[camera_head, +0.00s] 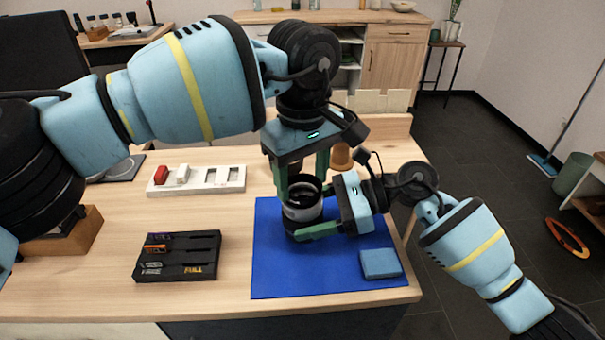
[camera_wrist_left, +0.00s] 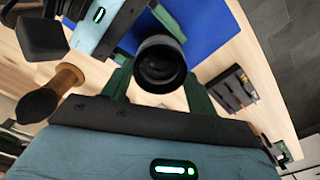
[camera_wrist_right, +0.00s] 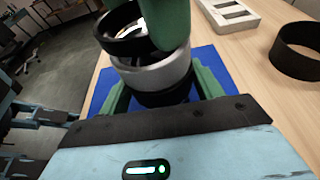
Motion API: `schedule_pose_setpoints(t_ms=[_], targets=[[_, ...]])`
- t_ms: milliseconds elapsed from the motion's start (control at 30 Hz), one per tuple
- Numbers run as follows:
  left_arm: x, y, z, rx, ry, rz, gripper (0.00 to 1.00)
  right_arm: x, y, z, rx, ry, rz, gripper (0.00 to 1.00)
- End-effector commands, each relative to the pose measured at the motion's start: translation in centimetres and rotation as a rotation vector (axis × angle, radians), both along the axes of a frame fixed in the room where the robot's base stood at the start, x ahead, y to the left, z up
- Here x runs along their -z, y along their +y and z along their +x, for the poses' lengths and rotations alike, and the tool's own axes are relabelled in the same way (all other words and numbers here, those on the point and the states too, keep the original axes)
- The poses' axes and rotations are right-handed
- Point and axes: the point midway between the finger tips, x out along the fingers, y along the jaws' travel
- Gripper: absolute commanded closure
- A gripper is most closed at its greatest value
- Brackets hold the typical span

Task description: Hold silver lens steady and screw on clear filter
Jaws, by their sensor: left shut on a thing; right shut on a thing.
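The silver lens (camera_head: 302,213), a silver band on a black body, stands upright over the blue mat (camera_head: 277,270). My right gripper (camera_head: 308,216) is shut around its side from the right; the silver band also shows in the right wrist view (camera_wrist_right: 155,74). My left gripper (camera_head: 303,188) points down from above, shut on a black-rimmed ring, the clear filter (camera_wrist_right: 124,30), at the lens top. The ring looks slightly tilted in the right wrist view; I cannot tell whether it is seated. The left wrist view looks down into the dark round opening (camera_wrist_left: 160,65). The glass is hard to make out.
A blue cloth block (camera_head: 380,263) lies on the mat's front right. A black tray (camera_head: 178,257) and a white slotted holder (camera_head: 197,180) stand left. A loose black ring (camera_wrist_right: 296,52) and a wood-handled item (camera_wrist_left: 62,82) stand near the grippers. Bare table lies between tray and mat.

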Motion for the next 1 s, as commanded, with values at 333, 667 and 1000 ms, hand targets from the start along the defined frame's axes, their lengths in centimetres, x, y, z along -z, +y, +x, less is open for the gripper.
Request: schedule_pose_setpoints(t_ms=[333,667,1000], targets=[[0.30,0.00,-0.01,0.000,0.000,0.000,0.67,0.03,0.01,-0.02,-0.001,0.000,0.000,0.48],[0.40,0.00,0.00,0.000,0.000,0.000,0.67,0.03,0.01,-0.01,0.000,0.000,0.000,0.48],[0.76,0.00,-0.01,0.000,0.001,-0.001,0.67,0.03,0.01,-0.01,0.000,0.000,0.000,0.48]])
